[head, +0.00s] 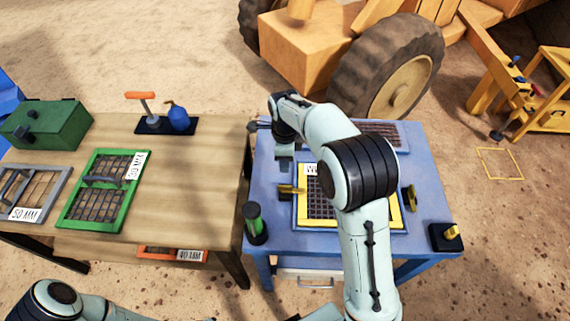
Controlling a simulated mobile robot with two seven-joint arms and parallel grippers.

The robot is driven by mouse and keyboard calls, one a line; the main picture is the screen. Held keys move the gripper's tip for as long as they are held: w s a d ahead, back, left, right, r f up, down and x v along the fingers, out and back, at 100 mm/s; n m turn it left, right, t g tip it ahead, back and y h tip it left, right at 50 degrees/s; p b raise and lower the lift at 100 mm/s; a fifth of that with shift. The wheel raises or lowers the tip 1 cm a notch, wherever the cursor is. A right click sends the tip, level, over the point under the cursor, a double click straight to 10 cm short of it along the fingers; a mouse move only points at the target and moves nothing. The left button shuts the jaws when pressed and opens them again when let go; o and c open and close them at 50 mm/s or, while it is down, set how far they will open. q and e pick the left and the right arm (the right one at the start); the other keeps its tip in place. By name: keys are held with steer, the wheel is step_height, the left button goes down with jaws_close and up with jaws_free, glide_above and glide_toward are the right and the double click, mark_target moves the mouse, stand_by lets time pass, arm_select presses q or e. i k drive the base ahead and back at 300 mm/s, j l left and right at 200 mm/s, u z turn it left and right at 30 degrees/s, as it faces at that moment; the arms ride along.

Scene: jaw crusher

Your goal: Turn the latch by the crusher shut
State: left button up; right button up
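A yellow latch (291,189) sits at the left edge of the yellow-framed screen (303,211) on the blue table. A second, darker yellow latch-like part (409,198) stands at the screen's right side. My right arm reaches over the screen and hides much of it. My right gripper (285,157) points down just behind the left latch, seemingly apart from it. Its fingertips are too small and covered to show whether they are open or shut. Part of my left arm shows at the bottom left, but its gripper is out of view.
The blue table (431,215) also holds a green-and-black cylinder (254,222) and a black box with a yellow knob (445,237). The wooden table (190,185) at left carries a green-framed screen (120,213), a grey-framed screen (58,200) and a green box (46,124).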

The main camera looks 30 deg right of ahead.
mark_target(411, 194)
steer(key=k, duration=1)
